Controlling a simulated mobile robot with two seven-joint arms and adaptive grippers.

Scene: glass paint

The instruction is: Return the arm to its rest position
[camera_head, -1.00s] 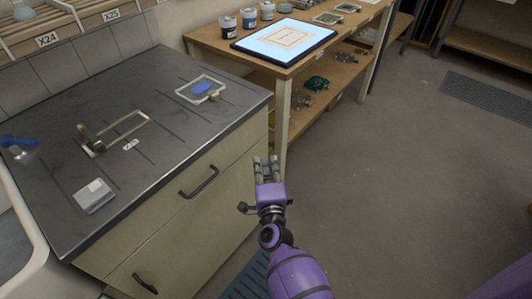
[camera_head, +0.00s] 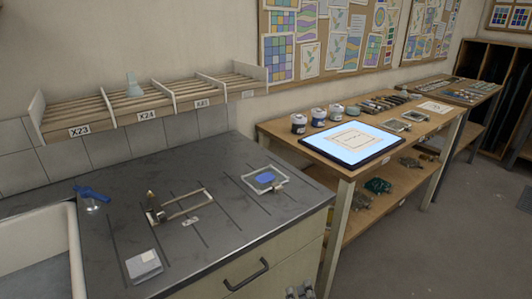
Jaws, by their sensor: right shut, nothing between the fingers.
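My right gripper (camera_head: 300,291) shows only by its grey fingertips at the bottom edge, in front of the drawer cabinet. It is shut and holds nothing. The rest of the right arm is out of the picture. My left gripper is not in view.
The dark counter (camera_head: 215,250) bears a frame (camera_head: 187,205), a tray with a blue piece (camera_head: 264,178) and a grey block (camera_head: 143,265). A sink (camera_head: 40,245) is at left. A wooden table with a lit panel (camera_head: 352,142) stands at right. Floor (camera_head: 440,240) is clear at lower right.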

